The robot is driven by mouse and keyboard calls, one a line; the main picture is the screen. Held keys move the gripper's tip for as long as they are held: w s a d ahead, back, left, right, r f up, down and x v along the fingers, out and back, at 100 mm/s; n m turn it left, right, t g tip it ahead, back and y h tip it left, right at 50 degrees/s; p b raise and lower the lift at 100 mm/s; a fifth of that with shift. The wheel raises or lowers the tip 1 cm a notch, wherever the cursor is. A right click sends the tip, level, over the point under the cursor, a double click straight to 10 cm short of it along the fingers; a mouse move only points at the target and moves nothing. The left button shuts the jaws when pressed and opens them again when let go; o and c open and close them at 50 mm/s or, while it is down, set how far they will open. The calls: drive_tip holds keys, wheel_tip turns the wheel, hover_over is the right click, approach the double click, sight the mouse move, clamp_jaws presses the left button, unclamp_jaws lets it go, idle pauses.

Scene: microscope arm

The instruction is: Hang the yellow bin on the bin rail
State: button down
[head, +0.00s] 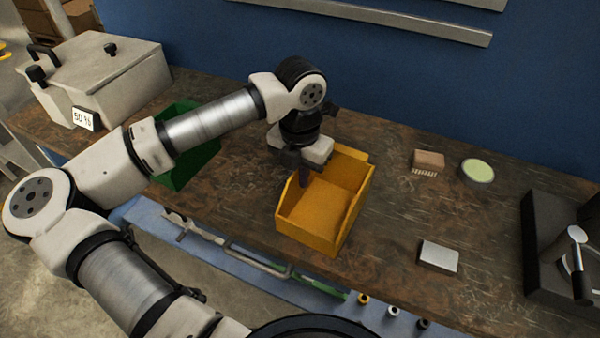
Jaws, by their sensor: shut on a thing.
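The yellow bin (325,203) is an open-topped box on the wooden workbench, near its front edge in the middle of the head view. My gripper (303,178) points down at the bin's left side and is shut on it, apparently on the left wall. The fingertips are partly hidden by the wrist and the bin wall. I cannot tell whether the bin rests on the bench or is slightly raised. The bin rail (390,20) is a grey metal strip on the blue wall behind the bench, above the bin, and it is empty where visible.
A green bin (190,165) stands left, partly behind my arm. A grey machine (98,75) is at the back left. A brush (428,161), a round green-topped tin (477,171) and a pale block (438,256) lie right. A dark device (560,250) stands at the far right.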

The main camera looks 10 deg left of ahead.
drive_tip(key=c, duration=1.6)
unclamp_jaws()
drive_tip(key=shift+f, duration=0.1)
drive_tip(key=shift+p, duration=0.55)
drive_tip(key=shift+r, duration=0.25)
wheel_tip(320, 180, up, 13)
drive_tip(key=b, duration=0.3)
drive_tip(key=shift+s+r, duration=0.2)
drive_tip(key=shift+s, duration=0.15)
